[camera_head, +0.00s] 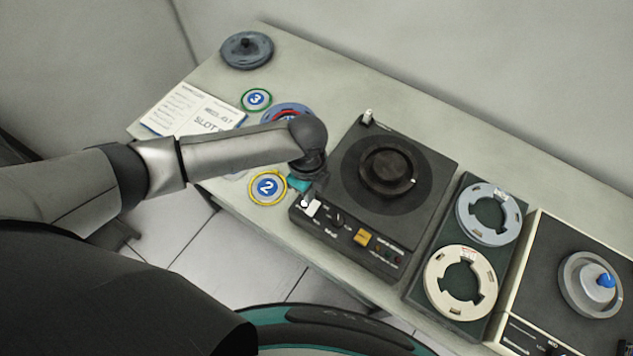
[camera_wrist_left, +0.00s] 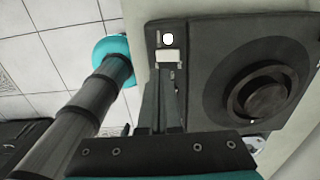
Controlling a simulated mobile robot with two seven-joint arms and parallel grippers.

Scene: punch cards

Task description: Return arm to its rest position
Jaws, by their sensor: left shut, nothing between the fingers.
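My left arm comes in from the left in the head view and reaches over the table. My left gripper (camera_head: 311,199) is at the front left corner of a black machine with a round dark platter (camera_head: 386,168). In the left wrist view the fingers (camera_wrist_left: 167,75) are together and empty, with their tips close to a white switch (camera_wrist_left: 168,55) on the machine's panel. I cannot tell whether they touch it. The white switch also shows in the head view (camera_head: 312,208). My right gripper is not in view.
Discs numbered 2 (camera_head: 267,187) and 3 (camera_head: 256,99), an open booklet (camera_head: 195,115) and a dark round part (camera_head: 246,50) lie left. A dark tray (camera_head: 421,289) with two rings and a second machine (camera_head: 545,260) with a blue knob stand right. Floor is open in front.

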